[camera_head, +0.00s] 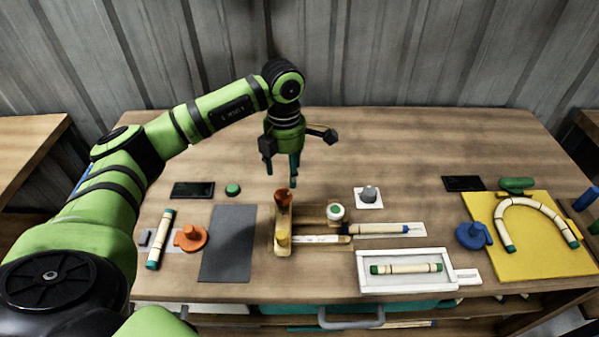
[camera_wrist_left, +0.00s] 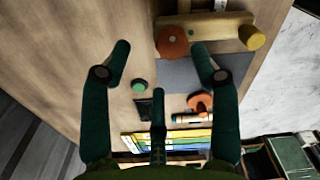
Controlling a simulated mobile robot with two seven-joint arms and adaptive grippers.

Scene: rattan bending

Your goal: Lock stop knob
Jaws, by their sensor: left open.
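A wooden bending jig (camera_head: 318,243) stands in the middle of the table. A red-brown round knob (camera_head: 283,197) tops its left block, and a yellow part (camera_head: 283,238) is at its near end. A white-and-green knob (camera_head: 335,212) is at its right. I cannot tell for sure which is the stop knob. My left gripper (camera_head: 281,181) is open and empty, pointing down just above and behind the red-brown knob. In the left wrist view, the red-brown knob (camera_wrist_left: 172,41) lies near the gap between the fingers (camera_wrist_left: 160,58), and the yellow part (camera_wrist_left: 251,37) is to the right.
A grey mat (camera_head: 228,245), orange clamp (camera_head: 190,238) and rattan piece (camera_head: 160,240) lie left. A grey knob (camera_head: 368,194) sits on a white plate behind right. A white tray (camera_head: 362,286), blue clamp (camera_head: 473,236) and yellow board (camera_head: 548,265) are right. The table behind is clear.

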